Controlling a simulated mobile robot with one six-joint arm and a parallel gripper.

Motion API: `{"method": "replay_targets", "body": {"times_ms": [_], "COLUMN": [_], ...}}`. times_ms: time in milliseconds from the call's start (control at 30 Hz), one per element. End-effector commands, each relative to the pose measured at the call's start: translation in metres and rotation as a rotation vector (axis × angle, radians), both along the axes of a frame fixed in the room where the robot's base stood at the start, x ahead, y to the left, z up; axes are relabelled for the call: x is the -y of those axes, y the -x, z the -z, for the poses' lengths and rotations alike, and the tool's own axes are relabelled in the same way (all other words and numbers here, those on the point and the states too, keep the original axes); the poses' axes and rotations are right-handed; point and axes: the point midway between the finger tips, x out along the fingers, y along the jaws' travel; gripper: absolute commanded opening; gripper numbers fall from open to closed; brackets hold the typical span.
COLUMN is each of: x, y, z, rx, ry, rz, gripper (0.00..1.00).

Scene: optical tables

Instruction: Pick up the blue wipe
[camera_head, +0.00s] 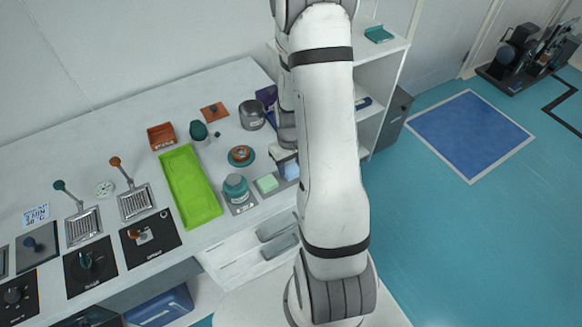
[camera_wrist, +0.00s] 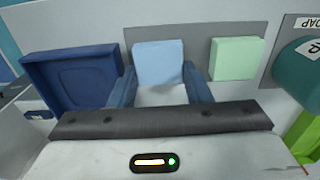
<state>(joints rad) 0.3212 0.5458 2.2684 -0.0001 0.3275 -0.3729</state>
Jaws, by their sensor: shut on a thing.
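The blue wipe (camera_wrist: 158,58) is a pale blue square block, between the two fingers of my gripper (camera_wrist: 161,84) in the wrist view. My gripper is shut on it. In the head view the blue wipe (camera_head: 291,170) is at the counter's front edge, partly hidden by my arm, with my gripper (camera_head: 285,157) over it. I cannot tell whether it is clear of the grey mat under it.
A pale green wipe (camera_head: 267,183) lies just left of the blue one, and a teal soap jar (camera_head: 236,187) stands further left. A dark blue open tray (camera_wrist: 72,76) is left of the fingers in the wrist view. A green tray (camera_head: 188,185) lies on the counter.

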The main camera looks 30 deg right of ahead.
Motion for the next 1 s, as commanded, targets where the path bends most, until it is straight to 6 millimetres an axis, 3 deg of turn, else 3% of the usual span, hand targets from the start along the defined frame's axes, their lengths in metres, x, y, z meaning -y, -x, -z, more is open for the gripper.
{"method": "replay_targets", "body": {"times_ms": [267, 700, 1000], "x": [0.0, 0.0, 0.0], "y": [-0.001, -0.001, 0.0], "z": [-0.02, -0.087, -0.1], "rx": [0.004, 0.004, 0.0], "ry": [0.002, 0.001, 0.0], "rz": [0.0, 0.0, 0.0], "gripper": [0.23, 0.23, 0.23]}}
